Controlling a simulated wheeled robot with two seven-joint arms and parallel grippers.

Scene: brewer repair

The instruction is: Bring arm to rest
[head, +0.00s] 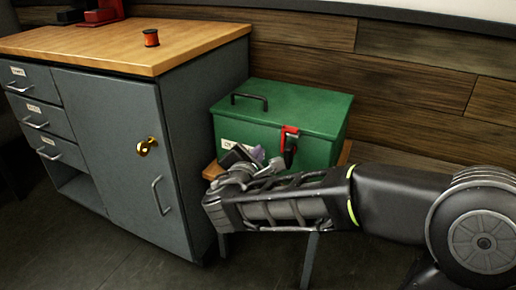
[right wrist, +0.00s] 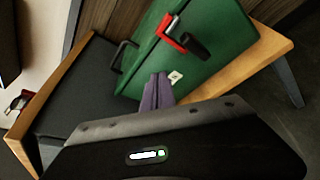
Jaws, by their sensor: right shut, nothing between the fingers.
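My right arm comes in from the right in the head view. Its gripper (head: 245,157) is in front of the green box, near the box's front face. The purple-grey fingers (right wrist: 157,92) show together in the right wrist view, shut with nothing between them. The green box (head: 300,109) has a black handle on its lid and a red latch (head: 289,139) on its front. It also shows in the right wrist view (right wrist: 215,40), beyond the fingertips. I cannot tell whether the fingers touch it. My left gripper is not in view.
The green box stands on a small wooden stool (right wrist: 262,55). A grey cabinet (head: 108,130) with a wooden top, drawers and a brass knob (head: 146,146) stands at left. An orange spool (head: 151,38) and a red object (head: 100,14) are on top. Dark floor is clear in front.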

